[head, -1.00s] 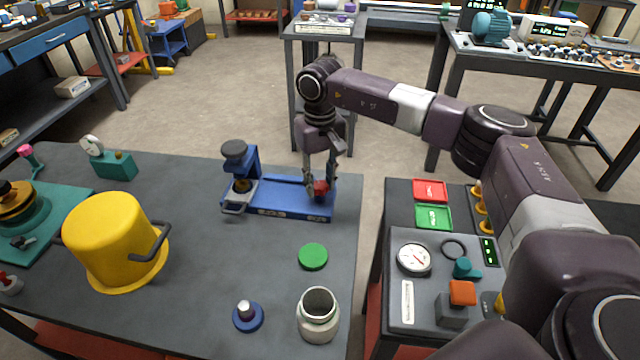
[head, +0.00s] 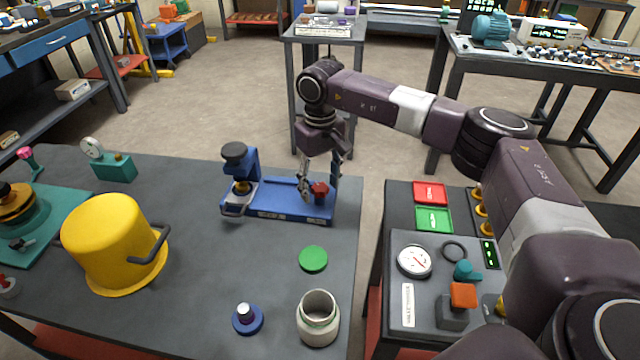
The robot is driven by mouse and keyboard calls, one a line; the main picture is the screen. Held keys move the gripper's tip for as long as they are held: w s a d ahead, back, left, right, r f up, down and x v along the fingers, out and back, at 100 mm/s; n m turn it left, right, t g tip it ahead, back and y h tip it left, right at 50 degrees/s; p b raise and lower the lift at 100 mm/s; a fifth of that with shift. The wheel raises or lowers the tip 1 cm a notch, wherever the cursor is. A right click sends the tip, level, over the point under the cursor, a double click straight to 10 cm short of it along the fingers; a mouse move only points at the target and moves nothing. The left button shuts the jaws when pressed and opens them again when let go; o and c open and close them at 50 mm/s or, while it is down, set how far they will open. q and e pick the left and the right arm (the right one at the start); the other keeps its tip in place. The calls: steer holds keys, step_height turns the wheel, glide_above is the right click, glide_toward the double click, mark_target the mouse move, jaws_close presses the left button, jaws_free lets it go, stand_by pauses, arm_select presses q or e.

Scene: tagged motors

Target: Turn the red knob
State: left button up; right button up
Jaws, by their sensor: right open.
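The red knob (head: 320,190) sits at the right end of a blue fixture (head: 275,213) on the dark table. My right gripper (head: 319,196) is over that end of the fixture, pointing down. Its fingers are spread apart, one on each side of the knob, and the knob shows between them. I cannot tell whether either finger touches it. The fixture has a raised blue post with a dark round cap (head: 234,151) at its left end. My left gripper is not in view.
A yellow pot (head: 108,240), a green disc (head: 313,259), a grey jar (head: 318,320) and a blue-based peg (head: 247,318) stand on the same table. A grey panel with a gauge (head: 414,261) is to the right, past a gap. The table between pot and fixture is clear.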

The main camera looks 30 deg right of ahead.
steer(key=m, duration=0.4)
steer(key=shift+p, duration=0.35)
steer(key=m, duration=0.3)
steer(key=shift+m, duration=0.4)
steer(key=m+p, duration=0.1)
steer(key=m, duration=0.6)
steer(key=shift+c, duration=0.4)
